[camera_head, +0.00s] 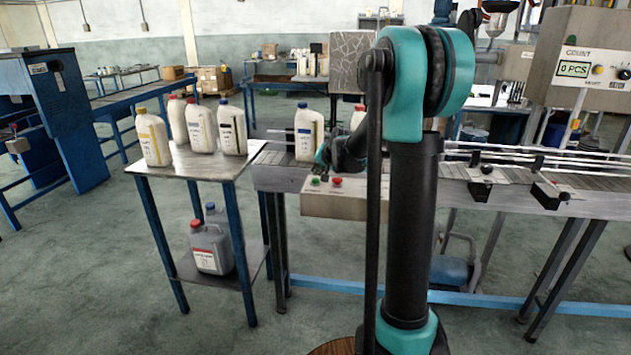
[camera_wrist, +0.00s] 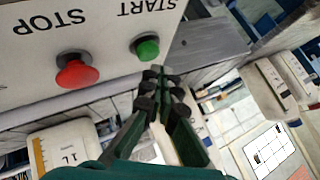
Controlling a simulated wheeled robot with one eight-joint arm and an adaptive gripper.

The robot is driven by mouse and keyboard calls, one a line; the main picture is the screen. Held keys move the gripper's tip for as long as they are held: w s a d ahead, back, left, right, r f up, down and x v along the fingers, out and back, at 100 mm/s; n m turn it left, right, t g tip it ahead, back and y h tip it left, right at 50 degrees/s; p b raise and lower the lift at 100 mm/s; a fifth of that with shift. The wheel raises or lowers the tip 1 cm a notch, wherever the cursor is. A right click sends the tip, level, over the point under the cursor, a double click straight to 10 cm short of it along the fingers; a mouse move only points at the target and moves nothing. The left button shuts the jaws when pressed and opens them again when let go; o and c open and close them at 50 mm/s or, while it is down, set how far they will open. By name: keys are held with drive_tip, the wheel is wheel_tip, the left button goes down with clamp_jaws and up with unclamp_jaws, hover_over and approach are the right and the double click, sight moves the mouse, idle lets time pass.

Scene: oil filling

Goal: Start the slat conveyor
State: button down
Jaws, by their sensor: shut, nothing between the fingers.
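The slat conveyor (camera_head: 600,182) runs along the right half of the head view. Its control box (camera_head: 345,207) hangs on the near side, with a green button (camera_head: 316,181) and a red button (camera_head: 337,182). In the wrist view the panel appears upside down: the green button (camera_wrist: 147,47) is beside the word START, the red button (camera_wrist: 76,72) beside STOP. My gripper (camera_wrist: 160,80) is shut and empty, its fingertips just below the green button in the wrist view; contact cannot be told. In the head view my gripper (camera_head: 323,166) is just above the box.
A white bottle (camera_head: 308,133) stands on the conveyor, and another (camera_head: 357,117) is partly behind my arm. A small table (camera_head: 180,163) at left holds several bottles, with grey jugs (camera_head: 209,248) on its lower shelf. A machine with a counter (camera_head: 574,69) stands at right.

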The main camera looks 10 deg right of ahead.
drive_tip(key=shift+f, duration=0.15)
idle(0.7)
drive_tip(key=shift+f, duration=0.25)
